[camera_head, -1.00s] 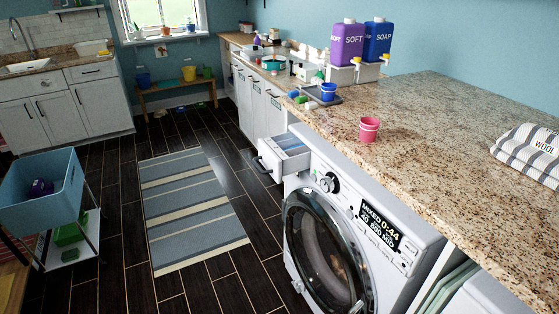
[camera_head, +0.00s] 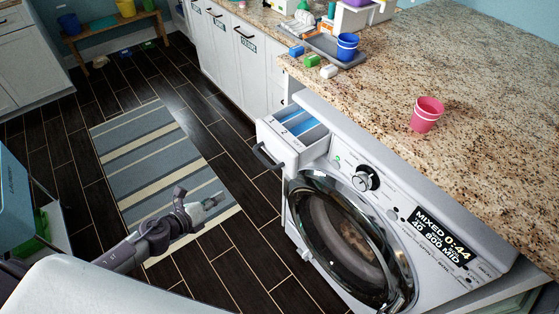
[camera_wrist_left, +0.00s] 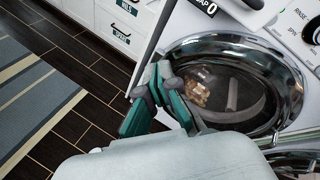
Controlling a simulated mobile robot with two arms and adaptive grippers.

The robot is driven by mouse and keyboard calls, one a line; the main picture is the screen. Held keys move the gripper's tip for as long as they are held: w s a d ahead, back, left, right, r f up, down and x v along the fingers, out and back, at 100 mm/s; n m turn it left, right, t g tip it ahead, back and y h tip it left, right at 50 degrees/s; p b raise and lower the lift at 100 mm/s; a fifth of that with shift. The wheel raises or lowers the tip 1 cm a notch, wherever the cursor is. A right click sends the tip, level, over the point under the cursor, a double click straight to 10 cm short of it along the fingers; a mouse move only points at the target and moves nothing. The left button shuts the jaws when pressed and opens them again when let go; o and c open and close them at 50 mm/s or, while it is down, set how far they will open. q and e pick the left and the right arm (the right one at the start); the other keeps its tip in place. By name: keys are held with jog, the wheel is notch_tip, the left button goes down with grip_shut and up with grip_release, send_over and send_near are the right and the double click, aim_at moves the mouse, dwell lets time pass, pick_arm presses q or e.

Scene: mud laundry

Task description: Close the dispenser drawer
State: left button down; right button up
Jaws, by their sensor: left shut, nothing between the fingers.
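The dispenser drawer (camera_head: 291,146) is pulled out of the upper left corner of the white washing machine (camera_head: 432,208). Its blue compartments, numbered 1 and 2, show from above. A dark handle (camera_head: 268,158) is on its front. My left gripper (camera_head: 214,200) is shut and empty, over the floor to the left of the washer and apart from the drawer. In the left wrist view the gripper (camera_wrist_left: 158,98) shows with its green-edged fingers, in front of the round washer door (camera_wrist_left: 235,85). My right gripper is not in view.
The granite counter (camera_head: 470,75) overhangs the washer and holds a pink cup (camera_head: 427,114), a blue cup (camera_head: 347,46) and small blocks. White cabinets (camera_head: 237,60) stand beyond the drawer. A striped rug (camera_head: 150,165) lies on the dark floor. A blue bin (camera_head: 15,205) is at the left edge.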

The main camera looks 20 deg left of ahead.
pick_arm(q)
jog(key=s+d+r+m+g+h, duration=0.15)
jog(key=d+r+m+h, duration=0.25)
jog(key=d+r+m, duration=0.6)
jog(key=m+p, duration=0.2)
jog(key=p, duration=0.3)
send_near(288, 164)
jog(key=shift+t, duration=0.25)
jog(key=x, duration=0.7)
jog(key=shift+f, duration=0.15)
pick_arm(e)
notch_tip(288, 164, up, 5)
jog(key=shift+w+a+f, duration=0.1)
